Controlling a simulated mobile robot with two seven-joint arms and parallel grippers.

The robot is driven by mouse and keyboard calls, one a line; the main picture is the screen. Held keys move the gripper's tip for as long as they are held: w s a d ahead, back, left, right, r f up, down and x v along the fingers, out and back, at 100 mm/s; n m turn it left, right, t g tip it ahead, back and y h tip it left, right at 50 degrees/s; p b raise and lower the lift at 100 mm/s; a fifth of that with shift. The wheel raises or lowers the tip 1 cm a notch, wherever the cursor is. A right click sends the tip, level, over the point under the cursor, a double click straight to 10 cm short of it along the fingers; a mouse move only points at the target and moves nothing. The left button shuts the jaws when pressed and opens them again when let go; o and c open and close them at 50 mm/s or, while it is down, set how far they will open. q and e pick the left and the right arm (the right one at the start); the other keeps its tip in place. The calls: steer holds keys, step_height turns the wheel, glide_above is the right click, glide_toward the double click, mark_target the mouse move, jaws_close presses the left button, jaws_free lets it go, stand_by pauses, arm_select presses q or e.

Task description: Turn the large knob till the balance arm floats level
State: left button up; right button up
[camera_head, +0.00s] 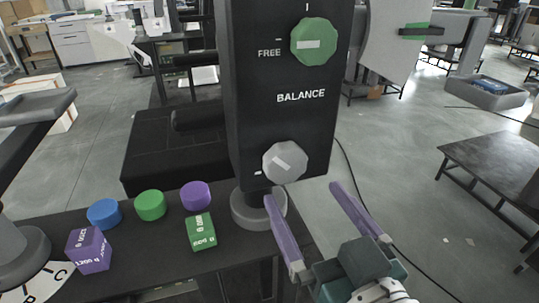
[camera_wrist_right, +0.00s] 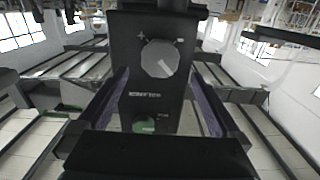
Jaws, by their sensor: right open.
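A black column face marked BALANCE (camera_head: 262,105) stands in the middle of the head view. Its grey round knob (camera_head: 285,162) has a pale slanted mark; it also shows in the right wrist view (camera_wrist_right: 160,58), between plus and minus signs. A green knob (camera_head: 314,42) beside FREE has a level pale mark; it shows in the wrist view too (camera_wrist_right: 144,124). My right gripper (camera_head: 302,193) is open and empty, its purple fingers spread just below and right of the grey knob, apart from it. I cannot tell which part is the balance arm. My left gripper is out of view.
A purple cube (camera_head: 88,250), a green cube (camera_head: 200,232) and blue (camera_head: 104,213), green (camera_head: 150,205) and purple (camera_head: 195,195) discs stand on the dark tabletop (camera_head: 140,268). Open floor lies right of the column, with a dark low table (camera_head: 495,165) beyond.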

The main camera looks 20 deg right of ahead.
steer(key=shift+s, duration=1.75)
steer(key=s+d+f+n+g, duration=0.1)
steer(key=s+d+g, duration=0.2)
steer(key=s+g, duration=0.45)
steer(key=s+d+f+n+g, duration=0.1)
steer(key=s+d+g, duration=0.1)
steer(key=s+g, duration=0.55)
step_height(320, 180, up, 37)
steer(key=p, duration=3.7)
steer(key=shift+t, duration=0.3)
